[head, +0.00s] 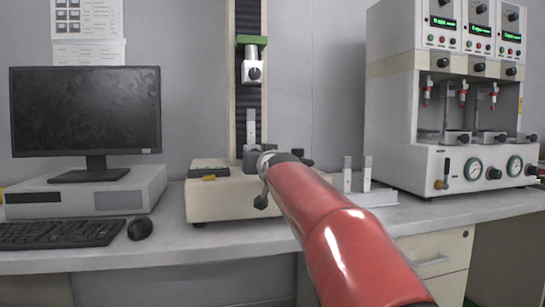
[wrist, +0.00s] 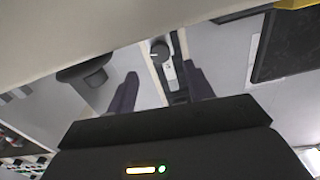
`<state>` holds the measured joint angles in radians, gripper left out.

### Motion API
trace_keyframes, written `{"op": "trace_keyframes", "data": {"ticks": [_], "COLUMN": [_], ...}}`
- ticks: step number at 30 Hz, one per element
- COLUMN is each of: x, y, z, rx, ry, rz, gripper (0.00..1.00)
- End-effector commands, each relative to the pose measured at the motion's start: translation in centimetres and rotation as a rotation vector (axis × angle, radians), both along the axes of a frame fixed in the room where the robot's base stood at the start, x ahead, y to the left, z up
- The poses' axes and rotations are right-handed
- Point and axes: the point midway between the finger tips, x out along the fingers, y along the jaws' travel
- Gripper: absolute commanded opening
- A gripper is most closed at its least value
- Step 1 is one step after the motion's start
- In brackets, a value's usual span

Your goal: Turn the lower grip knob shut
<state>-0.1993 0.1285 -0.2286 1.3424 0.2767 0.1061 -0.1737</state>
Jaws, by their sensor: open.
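The tester's lower grip (head: 251,152) stands on the cream base below a pale upright specimen strip (head: 251,125). Its knob appears in the wrist view as a dark round knob (wrist: 160,50) with a white mark. My gripper (wrist: 161,69) is open, with the knob lined up between and beyond its two dark fingers. No contact shows. In the head view my red arm reaches the base from the lower right and hides most of the gripper and the knob.
The upper grip (head: 253,68) hangs above. Another dark round part (wrist: 85,75) lies left of my fingers in the wrist view. A monitor (head: 85,110) stands left, a multi-station machine (head: 440,165) right. A small holder with strips (head: 370,197) is right of the base.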

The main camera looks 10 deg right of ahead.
Motion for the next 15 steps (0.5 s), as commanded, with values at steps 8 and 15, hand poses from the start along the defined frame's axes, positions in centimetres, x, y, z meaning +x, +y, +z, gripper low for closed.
{"op": "trace_keyframes", "data": {"ticks": [8, 15], "x": [4.5, 6.3], "y": [-0.1, -0.1], "z": [0.0, -0.1], "rx": [0.001, 0.002], "ry": [0.002, 0.000], "rz": [-0.002, -0.002], "gripper": [0.52, 0.52]}}
